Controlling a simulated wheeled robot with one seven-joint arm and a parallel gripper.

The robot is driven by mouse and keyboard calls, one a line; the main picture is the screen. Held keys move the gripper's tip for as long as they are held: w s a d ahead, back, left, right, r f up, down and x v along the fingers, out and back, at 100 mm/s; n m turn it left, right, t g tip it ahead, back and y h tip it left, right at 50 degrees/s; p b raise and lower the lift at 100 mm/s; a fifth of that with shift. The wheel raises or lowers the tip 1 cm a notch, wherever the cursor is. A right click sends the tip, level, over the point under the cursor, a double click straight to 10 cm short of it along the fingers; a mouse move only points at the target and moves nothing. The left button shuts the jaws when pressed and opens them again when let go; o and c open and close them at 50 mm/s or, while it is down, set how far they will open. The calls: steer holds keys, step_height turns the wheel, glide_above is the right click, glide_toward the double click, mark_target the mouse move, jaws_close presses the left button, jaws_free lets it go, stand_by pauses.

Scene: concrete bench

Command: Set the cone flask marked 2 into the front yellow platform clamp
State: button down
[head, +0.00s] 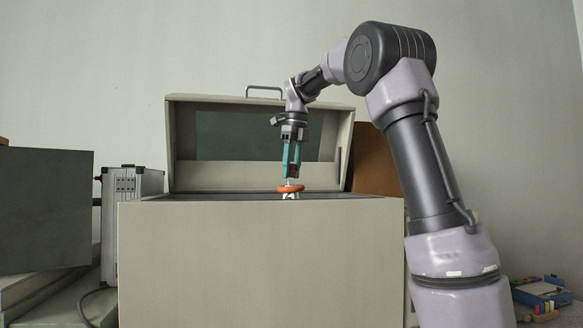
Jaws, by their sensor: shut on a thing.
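My gripper (290,177) points straight down over the open top of a large grey-beige box, its teal fingers shut on a small pale piece. This looks like the neck of the cone flask (291,183), held upright. An orange ring (290,189) sits around it just below the fingertips, with whitish parts showing under the ring. The rest drops behind the box's front wall and is hidden. I cannot read a number on it. The platform and its yellow clamps are not visible; the box interior is hidden from this low view.
The box's front wall (255,265) stands between the camera and the inside. Its raised lid (185,140) stands behind my gripper. A silver case (140,185) and dark panel (45,210) are left, a brown board (378,165) behind right, blue boxes (540,292) far right.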

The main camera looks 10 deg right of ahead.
steer(key=shift+f, duration=0.55)
stand_by(0.4)
jaws_free()
stand_by(0.5)
steer(key=shift+r, duration=0.1)
steer(key=shift+r, duration=4.4)
